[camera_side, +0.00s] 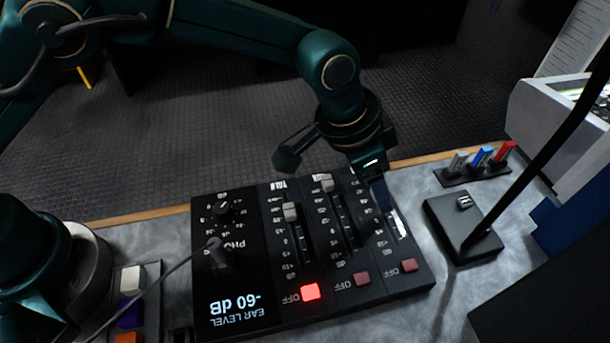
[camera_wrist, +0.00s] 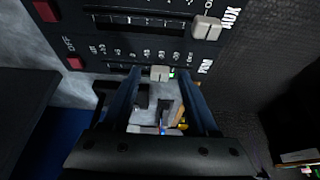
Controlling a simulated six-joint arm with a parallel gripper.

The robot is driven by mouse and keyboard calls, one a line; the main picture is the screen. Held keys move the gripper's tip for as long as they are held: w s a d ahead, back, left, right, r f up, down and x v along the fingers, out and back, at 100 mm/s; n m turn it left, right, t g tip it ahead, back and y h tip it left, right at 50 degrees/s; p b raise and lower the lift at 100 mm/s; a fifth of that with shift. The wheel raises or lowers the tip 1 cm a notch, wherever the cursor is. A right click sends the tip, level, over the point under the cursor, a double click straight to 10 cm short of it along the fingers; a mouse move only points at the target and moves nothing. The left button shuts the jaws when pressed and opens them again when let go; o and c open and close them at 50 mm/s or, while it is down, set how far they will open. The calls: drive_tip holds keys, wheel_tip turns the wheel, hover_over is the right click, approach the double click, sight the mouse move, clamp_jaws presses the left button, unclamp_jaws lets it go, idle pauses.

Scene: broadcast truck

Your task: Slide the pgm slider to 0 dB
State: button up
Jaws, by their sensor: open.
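A black mixer panel (camera_side: 340,302) has three sliders, and its lettering is upside down in the side view. The rightmost slider is mostly hidden behind my gripper (camera_side: 387,200). In the wrist view its grey knob (camera_wrist: 160,73) sits between the tips of my open gripper (camera_wrist: 160,78), with a gap to each finger.
A display (camera_side: 238,303) reads EAR LEVEL -60 dB. One red button (camera_side: 310,292) is lit; two others (camera_side: 361,279) are dim. A black stand (camera_side: 464,228) and three coloured connectors (camera_side: 482,155) are at the right.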

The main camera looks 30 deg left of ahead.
clamp_jaws()
idle(1.4)
